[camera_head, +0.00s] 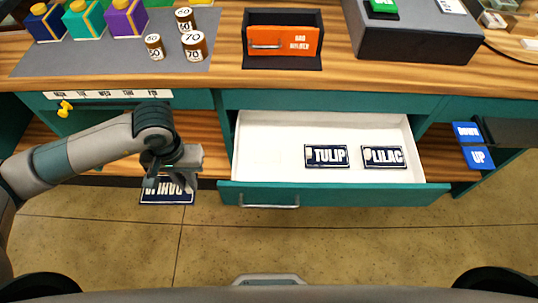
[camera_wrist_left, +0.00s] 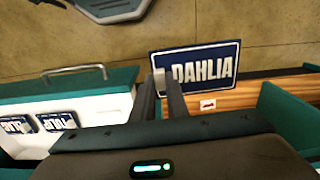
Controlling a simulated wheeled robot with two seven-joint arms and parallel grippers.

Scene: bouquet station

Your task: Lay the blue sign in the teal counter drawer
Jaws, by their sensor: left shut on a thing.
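My left gripper (camera_head: 172,182) is shut on the blue DAHLIA sign (camera_head: 166,197), left of the open teal drawer (camera_head: 340,195). The gripper partly covers the sign in the head view. In the left wrist view, the dark fingers meet the lower left part of the sign (camera_wrist_left: 208,66), and its white lettering shows. The drawer is pulled out and has a white inside. The TULIP sign (camera_head: 326,156) and the LILAC sign (camera_head: 384,157) lie flat in its right half, and its left half is bare. My right gripper is in neither view.
Blue buttons marked DOWN (camera_head: 466,131) and UP (camera_head: 479,157) are right of the drawer. An orange box (camera_head: 284,41), small round weights (camera_head: 194,47) and a dark grey block (camera_head: 415,38) stand on the wooden counter. A yellow knob (camera_head: 65,108) is left of the drawer.

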